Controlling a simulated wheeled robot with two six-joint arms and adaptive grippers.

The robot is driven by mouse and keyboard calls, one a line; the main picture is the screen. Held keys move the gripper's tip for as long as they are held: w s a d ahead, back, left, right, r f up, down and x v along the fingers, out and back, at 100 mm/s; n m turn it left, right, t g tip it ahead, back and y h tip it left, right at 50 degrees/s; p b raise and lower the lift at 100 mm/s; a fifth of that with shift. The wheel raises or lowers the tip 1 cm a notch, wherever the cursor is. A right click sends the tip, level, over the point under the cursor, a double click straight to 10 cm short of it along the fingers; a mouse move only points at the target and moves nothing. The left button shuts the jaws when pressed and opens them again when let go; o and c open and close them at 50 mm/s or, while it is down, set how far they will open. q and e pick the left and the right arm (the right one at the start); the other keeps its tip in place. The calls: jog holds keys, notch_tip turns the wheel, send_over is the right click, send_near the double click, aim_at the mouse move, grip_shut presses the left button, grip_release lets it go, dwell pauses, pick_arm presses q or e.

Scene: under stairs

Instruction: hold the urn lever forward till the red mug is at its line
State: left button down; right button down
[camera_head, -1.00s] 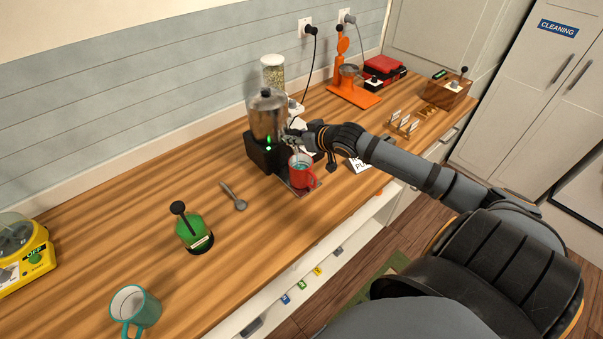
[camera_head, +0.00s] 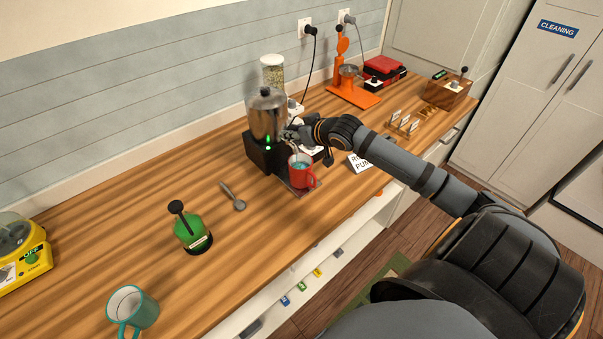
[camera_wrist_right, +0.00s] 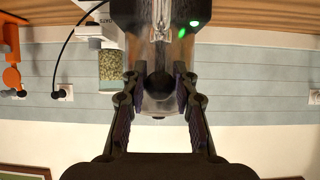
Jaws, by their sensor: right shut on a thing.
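The steel urn (camera_head: 267,115) stands on a black base at the back of the wooden counter. A green light shows on its front. The red mug (camera_head: 300,175) stands upright on the drip tray (camera_head: 309,188) at the urn's front. Bluish liquid shows inside the mug, but I cannot make out its line or the exact level. My right gripper (camera_head: 291,136) is at the urn's front, above the mug. In the right wrist view its fingers close around the dark round knob of the urn lever (camera_wrist_right: 160,86). My left gripper is not in view.
A green lever device (camera_head: 191,232), a spoon (camera_head: 233,197) and a teal mug (camera_head: 133,307) are on the counter to the left. A glass jar (camera_head: 272,72) stands behind the urn. An orange stand (camera_head: 352,93) is farther right.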

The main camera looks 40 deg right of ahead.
jog(key=shift+r, duration=0.15)
dwell(0.3)
jog(key=shift+w+a+b, duration=0.1)
jog(key=shift+w+b, duration=0.55)
jog(key=shift+b, duration=0.3)
jog(key=shift+w+r, duration=0.15)
jog(key=shift+r, duration=0.05)
jog(key=shift+w+r+p, duration=0.15)
jog(key=shift+w+p, duration=0.35)
jog(key=shift+p, duration=0.05)
jog(key=shift+c, duration=0.6)
grip_release()
jog(key=shift+f, duration=0.25)
